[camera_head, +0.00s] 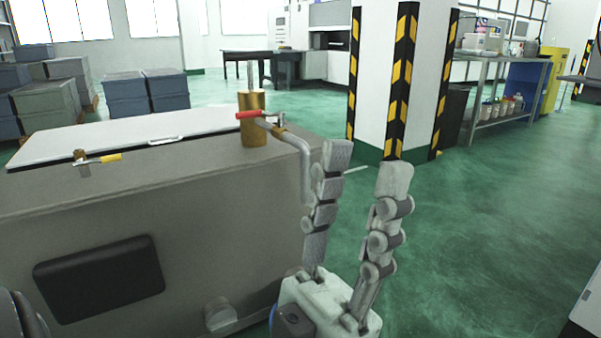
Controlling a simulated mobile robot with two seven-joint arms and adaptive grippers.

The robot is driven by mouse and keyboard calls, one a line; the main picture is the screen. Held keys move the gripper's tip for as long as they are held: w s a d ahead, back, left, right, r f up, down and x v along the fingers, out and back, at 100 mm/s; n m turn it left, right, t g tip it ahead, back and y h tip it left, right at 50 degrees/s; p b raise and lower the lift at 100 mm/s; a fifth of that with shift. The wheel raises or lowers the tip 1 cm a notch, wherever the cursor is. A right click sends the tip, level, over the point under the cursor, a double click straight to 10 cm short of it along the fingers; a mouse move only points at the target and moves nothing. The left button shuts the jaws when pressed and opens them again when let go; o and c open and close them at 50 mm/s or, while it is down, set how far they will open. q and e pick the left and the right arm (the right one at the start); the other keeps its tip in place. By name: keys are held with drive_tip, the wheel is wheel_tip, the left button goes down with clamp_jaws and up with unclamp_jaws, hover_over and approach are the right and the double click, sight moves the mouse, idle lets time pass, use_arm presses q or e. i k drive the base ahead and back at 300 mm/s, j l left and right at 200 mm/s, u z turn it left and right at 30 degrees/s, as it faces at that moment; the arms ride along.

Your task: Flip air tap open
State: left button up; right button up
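Two taps sit on the top of a large grey metal box (190,240). One has a red lever (250,115) at a brass cylinder (253,130), with a bent grey pipe (302,160) running down beside it. The other, farther left, is a small brass tap with a yellow-tipped lever (100,159). I cannot tell which is the air tap.
A white lid panel (140,136) with a handle lies on the box. A white pillar (379,75) with black-yellow stripes stands behind my gripper. Grey crates (50,100) are stacked at left. A workbench (500,100) stands back right.

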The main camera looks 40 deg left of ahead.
sight(99, 161)
drive_tip(key=u, duration=2.2)
drive_tip(key=i+z, duration=0.15)
drive_tip(key=z, duration=0.2)
drive_tip(key=i+z, duration=0.3)
drive_tip(key=z, duration=0.35)
drive_tip(key=i+l, duration=0.05)
